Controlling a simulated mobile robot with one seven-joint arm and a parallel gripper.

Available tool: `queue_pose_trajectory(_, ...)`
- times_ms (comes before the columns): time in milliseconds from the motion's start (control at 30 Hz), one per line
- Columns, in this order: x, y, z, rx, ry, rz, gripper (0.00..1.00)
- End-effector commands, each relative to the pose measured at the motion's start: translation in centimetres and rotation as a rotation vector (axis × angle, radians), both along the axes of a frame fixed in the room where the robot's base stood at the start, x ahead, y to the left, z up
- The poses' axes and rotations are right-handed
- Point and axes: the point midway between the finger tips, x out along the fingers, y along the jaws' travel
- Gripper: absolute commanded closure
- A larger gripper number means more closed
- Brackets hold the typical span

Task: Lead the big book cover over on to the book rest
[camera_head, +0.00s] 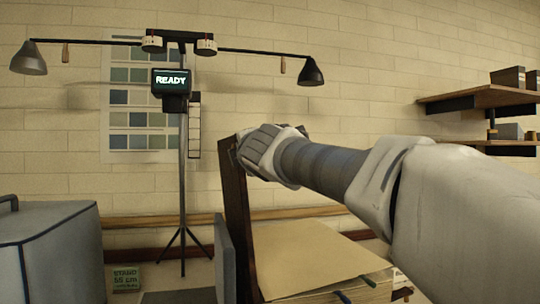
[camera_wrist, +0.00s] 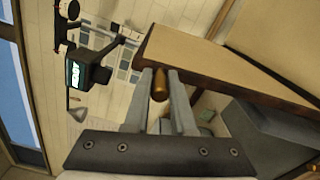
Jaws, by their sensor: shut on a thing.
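The big book cover (camera_head: 238,215) is a dark brown board standing nearly upright at the left side of the open book, with cream pages (camera_head: 315,255) lying to its right. My gripper (camera_head: 245,145) is at the cover's top edge; its fingers are mostly hidden there by my wrist. In the wrist view, my gripper (camera_wrist: 160,104) is shut on a small brown peg (camera_wrist: 160,82) at the corner of the cover (camera_wrist: 235,68). A grey upright panel (camera_head: 225,262), apparently the book rest, stands just left of the cover; its lower part is out of view.
A lamp stand (camera_head: 183,200) with a "READY" display (camera_head: 171,82) and two hanging lamps stands behind to the left. A grey case (camera_head: 50,255) is at the lower left. A green sign (camera_head: 126,278) is low by the wall. Wooden shelves (camera_head: 480,98) are at the right.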

Motion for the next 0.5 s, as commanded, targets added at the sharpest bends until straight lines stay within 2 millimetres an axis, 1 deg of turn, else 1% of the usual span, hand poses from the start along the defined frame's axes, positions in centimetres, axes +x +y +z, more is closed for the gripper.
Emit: queue_pose_trajectory(500,-0.9,2.6,-0.7,-0.083,-0.028,0.001,1.00)
